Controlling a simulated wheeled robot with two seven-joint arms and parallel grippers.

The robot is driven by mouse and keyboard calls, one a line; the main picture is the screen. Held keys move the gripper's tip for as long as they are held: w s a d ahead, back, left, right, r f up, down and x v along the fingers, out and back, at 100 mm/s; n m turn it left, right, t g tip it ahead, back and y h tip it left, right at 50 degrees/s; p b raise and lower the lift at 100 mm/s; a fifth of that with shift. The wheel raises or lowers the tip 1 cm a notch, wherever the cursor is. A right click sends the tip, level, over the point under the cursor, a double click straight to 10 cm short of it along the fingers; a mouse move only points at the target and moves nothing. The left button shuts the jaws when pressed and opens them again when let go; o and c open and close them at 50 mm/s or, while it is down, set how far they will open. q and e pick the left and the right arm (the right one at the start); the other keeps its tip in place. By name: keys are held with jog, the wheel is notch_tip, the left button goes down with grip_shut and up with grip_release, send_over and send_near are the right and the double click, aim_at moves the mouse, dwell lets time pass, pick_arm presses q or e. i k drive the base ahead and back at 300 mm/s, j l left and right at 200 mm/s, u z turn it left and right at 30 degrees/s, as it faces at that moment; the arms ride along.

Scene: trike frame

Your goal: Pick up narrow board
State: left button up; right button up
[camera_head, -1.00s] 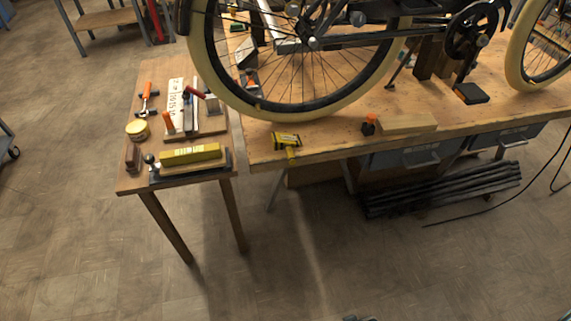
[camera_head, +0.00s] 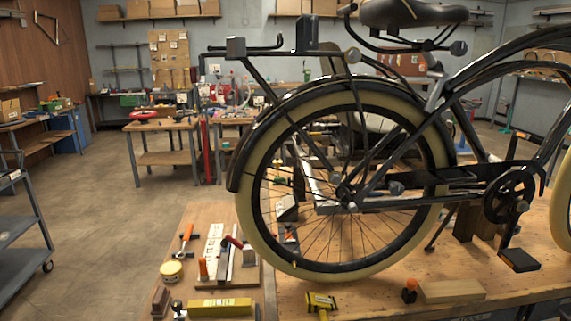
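I cannot tell for sure which piece is the narrow board. A pale wooden block (camera_head: 452,291) lies flat on the workbench (camera_head: 380,292), right of the rear wheel. A yellow bar (camera_head: 220,307) lies at the front of the small side table (camera_head: 190,223), cut near the picture's bottom edge. A narrow white strip with dark markings (camera_head: 213,247) lies farther back on that table. Neither of my grippers shows in the head view.
A bicycle (camera_head: 340,185) with cream tyres stands over the workbench. A yellow-black tool (camera_head: 320,303) and an orange-topped item (camera_head: 409,290) lie near the bench front. A grey cart (camera_head: 20,235) stands left. The floor between is clear.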

aim_at(462, 290)
jog(key=i+l, duration=0.15)
jog(key=l, duration=0.3)
jog(key=i+l+z, duration=0.1)
jog(key=l, duration=0.3)
jog(key=i+l, duration=0.15)
jog(key=l, duration=0.3)
jog(key=i+l+z, duration=0.1)
jog(key=l, duration=0.3)
jog(key=i+l+z, duration=0.1)
jog(key=l, duration=0.3)
jog(key=i+l, duration=0.25)
jog(key=l, duration=0.15)
jog(key=i+l+z, duration=0.1)
jog(key=l, duration=0.3)
jog(key=i, duration=0.05)
